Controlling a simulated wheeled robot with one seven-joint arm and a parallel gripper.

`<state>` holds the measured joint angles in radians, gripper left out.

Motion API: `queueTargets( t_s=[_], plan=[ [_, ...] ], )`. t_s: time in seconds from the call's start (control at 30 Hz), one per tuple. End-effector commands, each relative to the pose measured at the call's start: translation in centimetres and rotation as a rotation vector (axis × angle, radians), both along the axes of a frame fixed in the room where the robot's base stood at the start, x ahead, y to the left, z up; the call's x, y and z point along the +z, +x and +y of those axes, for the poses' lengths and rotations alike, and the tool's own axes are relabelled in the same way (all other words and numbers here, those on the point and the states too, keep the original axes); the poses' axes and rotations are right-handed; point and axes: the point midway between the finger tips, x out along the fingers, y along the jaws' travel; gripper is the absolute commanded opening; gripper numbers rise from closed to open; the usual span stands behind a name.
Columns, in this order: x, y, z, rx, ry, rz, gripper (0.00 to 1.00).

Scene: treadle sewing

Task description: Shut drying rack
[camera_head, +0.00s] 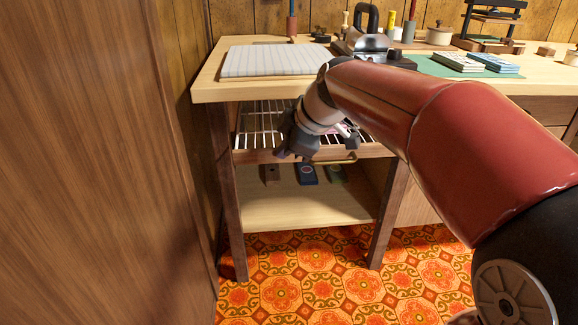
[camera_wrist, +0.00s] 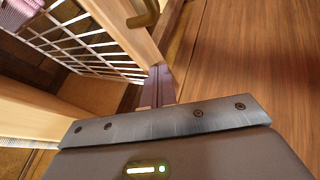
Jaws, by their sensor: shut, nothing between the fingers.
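The drying rack is a pull-out tray of pale wires (camera_head: 262,117) with a wooden front rail (camera_head: 250,156) and a brass handle (camera_head: 343,159), under the left end of the worktop. Its wires show between the worktop edge and the rail, so it looks at least partly out. A pinkish item lies on the wires, partly hidden by my arm. In the wrist view the wires (camera_wrist: 90,45), rail (camera_wrist: 118,18) and handle (camera_wrist: 147,12) are at upper left. My gripper (camera_head: 287,155) is shut and empty, close to the rail; its fingers (camera_wrist: 160,84) point toward it. I cannot tell whether they touch.
A striped pad (camera_head: 275,61) lies on the worktop (camera_head: 225,88). Small items sit on the lower shelf (camera_head: 300,208), including a dark blue one (camera_head: 307,174). A tall wooden panel (camera_head: 95,160) stands close on the left. Patterned floor (camera_head: 330,285) is open in front.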

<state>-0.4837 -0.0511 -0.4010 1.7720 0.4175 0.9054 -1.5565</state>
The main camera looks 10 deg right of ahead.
Motion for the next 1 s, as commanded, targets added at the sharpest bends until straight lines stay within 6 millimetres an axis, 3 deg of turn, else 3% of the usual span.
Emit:
queueTargets(
  t_s=[0.1, 0.33, 0.87, 1.0],
  plan=[
    [-0.1, 2.2, -0.1, -0.003, -0.001, 0.003, 0.00],
    [0.0, 4.5, 0.0, -0.002, 0.000, 0.000, 0.00],
    [0.1, 4.9, 0.0, 0.000, 0.001, 0.000, 0.00],
    [1.0, 4.5, -0.4, -0.001, 0.002, -0.002, 0.00]
  ],
)
